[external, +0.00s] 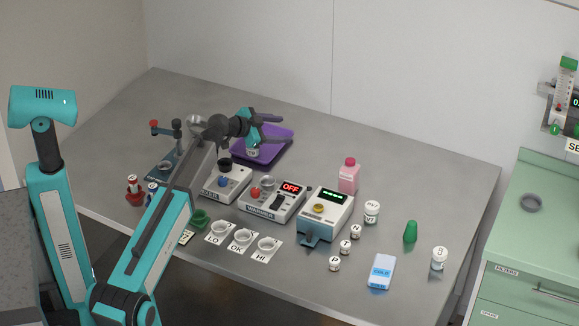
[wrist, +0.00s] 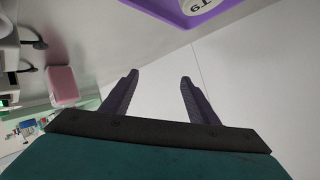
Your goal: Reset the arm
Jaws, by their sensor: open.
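My gripper (external: 284,132) reaches out over the far side of the grey table (external: 420,170), near the purple tray (external: 283,146). In the wrist view my gripper (wrist: 159,77) has its two dark fingers spread, with only pale wall between them. The purple tray also shows at the top edge of the wrist view (wrist: 178,18), with part of a round white numbered top (wrist: 198,5) in it. In the external view a small labelled vial (external: 252,152) shows at the tray, just below my wrist, which partly hides the tray.
A warmer (external: 272,203) reading OFF and a box with a green display (external: 326,212) stand mid-table. A pink bottle (external: 348,176), several vials, a green bulb (external: 410,232) and a blue-white pack (external: 381,271) are to the right. LO, OK and HI cups line the front.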

